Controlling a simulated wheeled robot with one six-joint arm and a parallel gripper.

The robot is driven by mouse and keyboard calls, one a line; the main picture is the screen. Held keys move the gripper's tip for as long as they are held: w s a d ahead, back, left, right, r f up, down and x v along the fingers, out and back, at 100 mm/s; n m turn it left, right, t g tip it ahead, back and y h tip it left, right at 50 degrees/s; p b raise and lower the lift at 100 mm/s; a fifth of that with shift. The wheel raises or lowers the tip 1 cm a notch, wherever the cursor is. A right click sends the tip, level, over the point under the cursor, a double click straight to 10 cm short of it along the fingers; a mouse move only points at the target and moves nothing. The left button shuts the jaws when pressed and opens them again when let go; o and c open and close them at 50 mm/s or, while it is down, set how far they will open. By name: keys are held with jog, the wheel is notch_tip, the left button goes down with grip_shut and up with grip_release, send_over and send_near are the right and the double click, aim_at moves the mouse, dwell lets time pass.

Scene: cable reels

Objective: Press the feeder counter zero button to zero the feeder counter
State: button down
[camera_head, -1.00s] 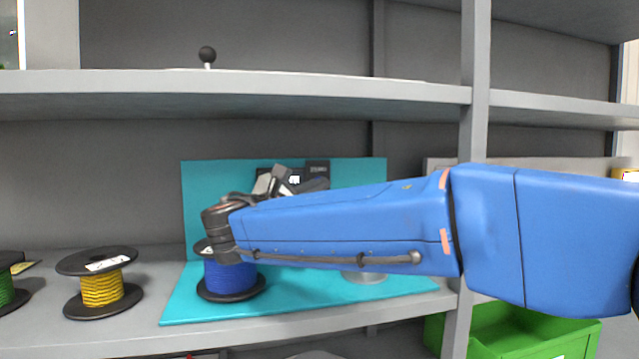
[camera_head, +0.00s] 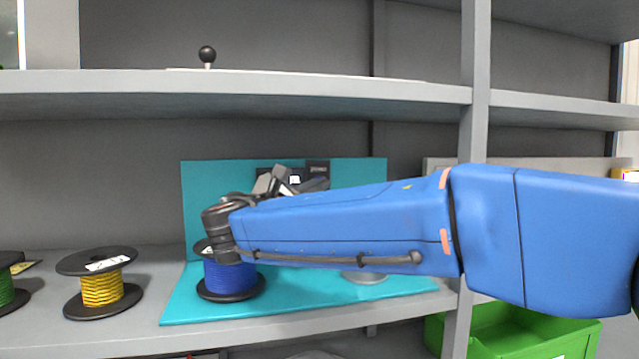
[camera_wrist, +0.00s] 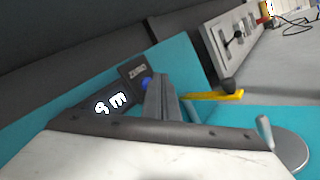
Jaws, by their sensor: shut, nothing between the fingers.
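The feeder counter display (camera_wrist: 108,105) is a dark box with white characters that look like "9 m", tilted in the wrist view. Beside it is a dark plate (camera_wrist: 132,68) with a small label that seems to read ZERO. The blue zero button (camera_wrist: 147,83) sits on that plate, partly hidden by my fingers. My gripper (camera_wrist: 160,80) is shut and empty, its tips at or just in front of the button; I cannot tell whether they touch. In the head view the plate (camera_head: 317,164) shows above my gripper, and the button is hidden.
The teal panel (camera_head: 215,180) backs the feeder. A blue cable reel (camera_head: 230,280) stands on its base below my wrist; a yellow reel (camera_head: 102,290) is at left. A yellow bar (camera_wrist: 218,96) and metal disc (camera_wrist: 290,150) lie right of my fingers. A shelf (camera_head: 230,84) runs above.

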jog(key=shift+w, duration=0.2)
jog(key=shift+w+a, duration=0.1)
jog(key=shift+w, duration=0.15)
jog(key=shift+w+a, duration=0.15)
jog(key=shift+w, duration=0.25)
dwell(1.0)
jog(key=shift+s, duration=0.15)
jog(key=shift+s+d, duration=0.2)
jog(key=shift+s, duration=0.5)
jog(key=shift+s, duration=0.1)
jog(key=shift+s+d, duration=0.25)
jog(key=shift+s, duration=0.5)
jog(key=shift+s+d, duration=0.2)
jog(key=shift+s, duration=0.6)
jog(key=shift+s+d, duration=0.25)
jog(key=shift+s, duration=0.5)
